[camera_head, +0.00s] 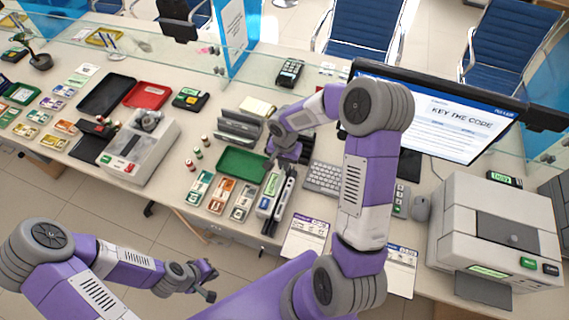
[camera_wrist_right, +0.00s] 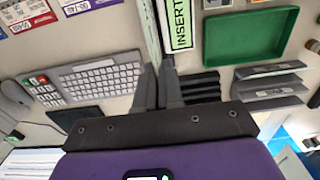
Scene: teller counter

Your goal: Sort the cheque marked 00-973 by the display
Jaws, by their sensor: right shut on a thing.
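The monitor (camera_head: 440,115) reads "KEY THE CODE". My right gripper (camera_head: 280,160) is over the counter by the narrow reader (camera_head: 265,204) with a green INSERT label. In the right wrist view its fingers (camera_wrist_right: 160,88) are shut on a thin pale sheet (camera_wrist_right: 149,25), seen edge-on beside the reader; it looks like a cheque, its marking not readable. My left gripper (camera_head: 209,281) is open and empty, in front of the counter.
The keyboard (camera_head: 322,178), keypad (camera_head: 400,201) and mouse (camera_head: 421,208) lie below the monitor. A green tray (camera_head: 242,164) and black sorter racks (camera_head: 235,128) are left of my right gripper. A grey machine (camera_head: 495,228) fills the right. Glass runs behind.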

